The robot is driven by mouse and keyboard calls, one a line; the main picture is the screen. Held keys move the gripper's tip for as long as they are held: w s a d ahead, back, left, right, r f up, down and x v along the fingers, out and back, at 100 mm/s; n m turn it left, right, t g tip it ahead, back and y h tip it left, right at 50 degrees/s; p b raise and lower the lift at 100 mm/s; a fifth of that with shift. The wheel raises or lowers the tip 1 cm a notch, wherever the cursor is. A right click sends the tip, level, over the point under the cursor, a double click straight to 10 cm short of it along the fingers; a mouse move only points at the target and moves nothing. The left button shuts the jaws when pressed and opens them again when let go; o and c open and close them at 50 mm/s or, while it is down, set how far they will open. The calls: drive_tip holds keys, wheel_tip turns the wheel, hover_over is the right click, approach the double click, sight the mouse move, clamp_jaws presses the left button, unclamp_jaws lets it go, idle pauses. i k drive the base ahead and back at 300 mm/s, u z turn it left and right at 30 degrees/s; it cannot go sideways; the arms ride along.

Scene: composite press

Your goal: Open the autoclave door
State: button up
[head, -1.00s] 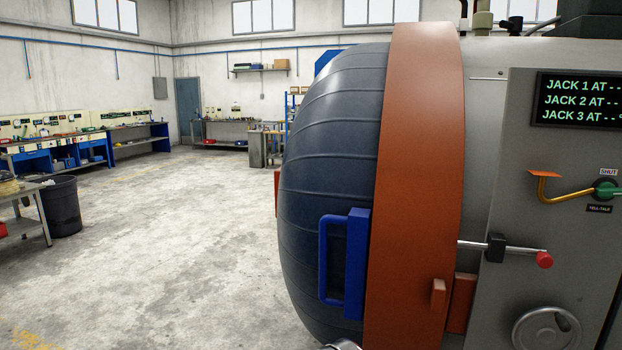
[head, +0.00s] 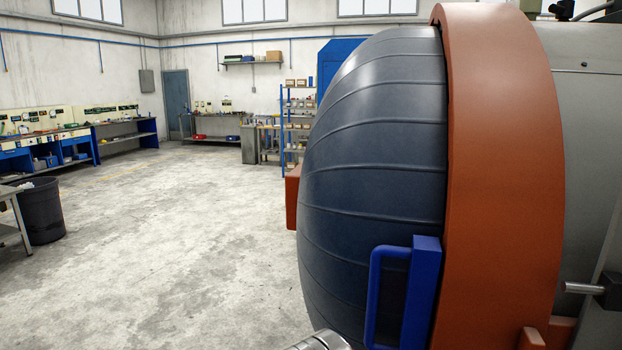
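The autoclave door (head: 375,150) is a dark blue-grey ribbed dome on the right side of the head view. It sits against the orange locking ring (head: 505,160), with no visible gap between them. A blue handle (head: 420,290) is fixed on the door's near lower side, beside the ring. A small metallic part of my arm shows at the bottom edge, left of the handle. My gripper's fingers are not visible.
A metal rod with a black block (head: 607,291) shows at the right edge. An orange block (head: 292,197) juts out at the door's far left side. Open concrete floor (head: 190,240) lies left of the door. A dark bin (head: 40,210) and benches stand further left.

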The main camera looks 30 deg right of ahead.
sight(365, 203)
drive_tip(key=u, duration=0.05)
drive_tip(key=i, duration=2.55)
drive_tip(key=z, duration=1.7)
drive_tip(key=i, duration=0.9)
